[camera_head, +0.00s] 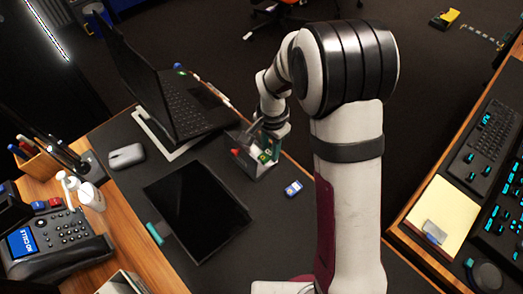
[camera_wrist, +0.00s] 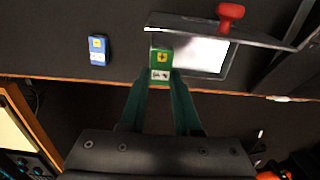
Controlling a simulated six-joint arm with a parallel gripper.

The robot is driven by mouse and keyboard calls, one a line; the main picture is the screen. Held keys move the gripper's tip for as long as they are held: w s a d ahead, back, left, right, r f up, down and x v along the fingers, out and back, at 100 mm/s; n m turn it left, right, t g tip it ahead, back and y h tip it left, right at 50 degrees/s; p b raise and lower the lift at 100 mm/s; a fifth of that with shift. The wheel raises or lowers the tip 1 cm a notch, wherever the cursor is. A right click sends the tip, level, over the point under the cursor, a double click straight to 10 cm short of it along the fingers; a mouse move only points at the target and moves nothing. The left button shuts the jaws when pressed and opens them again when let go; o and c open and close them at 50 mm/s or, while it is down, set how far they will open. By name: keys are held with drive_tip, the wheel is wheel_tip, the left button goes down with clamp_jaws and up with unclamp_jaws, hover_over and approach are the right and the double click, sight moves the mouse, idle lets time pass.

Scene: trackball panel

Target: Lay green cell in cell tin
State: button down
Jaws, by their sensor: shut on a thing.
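The green cell (camera_wrist: 161,58) is held between the tips of my gripper (camera_wrist: 161,80), which is shut on it. It has a yellow mark and a pale label. In the wrist view it overlaps the left end of the open cell tin (camera_wrist: 205,68), whose inside is bright and metallic. A grey lid-like bar with a red knob (camera_wrist: 231,12) stands along the tin's far side. In the head view my gripper (camera_head: 268,140) is at the tin (camera_head: 250,167); the cell's height above the tin's floor is hard to tell.
A blue cell (camera_head: 293,188) lies on the dark mat right of the tin, and shows in the wrist view (camera_wrist: 98,50). A laptop (camera_head: 185,105) stands behind left and a black tablet (camera_head: 197,210) lies in front left. The desk edge is close to the tin.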

sight(262, 157)
drive_tip(key=shift+w+a+f, duration=0.25)
drive_tip(key=shift+a+f, duration=0.65)
drive_tip(key=shift+a, duration=0.1)
drive_tip(key=shift+f, duration=1.75)
drive_tip(key=c, duration=0.9)
unclamp_jaws()
drive_tip(key=shift+f, duration=0.1)
